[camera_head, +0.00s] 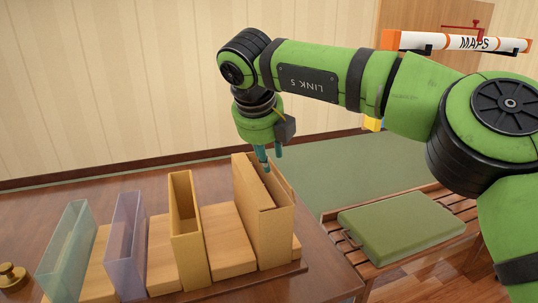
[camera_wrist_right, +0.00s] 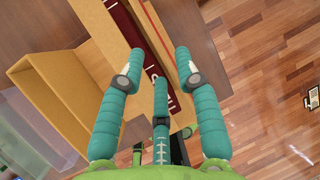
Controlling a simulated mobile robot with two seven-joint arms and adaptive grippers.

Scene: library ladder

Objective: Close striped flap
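My right gripper (camera_head: 268,164) hangs fingers-down just over the top of the tall tan box at the right end of the row (camera_head: 273,225). Its teal fingers are spread with nothing between them in the right wrist view (camera_wrist_right: 159,66). Below them, a dark red strip with pale letters (camera_wrist_right: 126,22) lies inside the box, beside tan walls and thin pale and red edges. I cannot tell whether those edges are the striped flap; no flap stands out clearly. The fingers hide part of the box opening. My left gripper is not in view.
Left of the tall box stand a narrow open tan box (camera_head: 187,230), a purple clear holder (camera_head: 125,240) and a bluish clear holder (camera_head: 66,250). A brass weight (camera_head: 11,276) sits far left. A green cushion (camera_head: 400,229) lies on a slatted bench at right.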

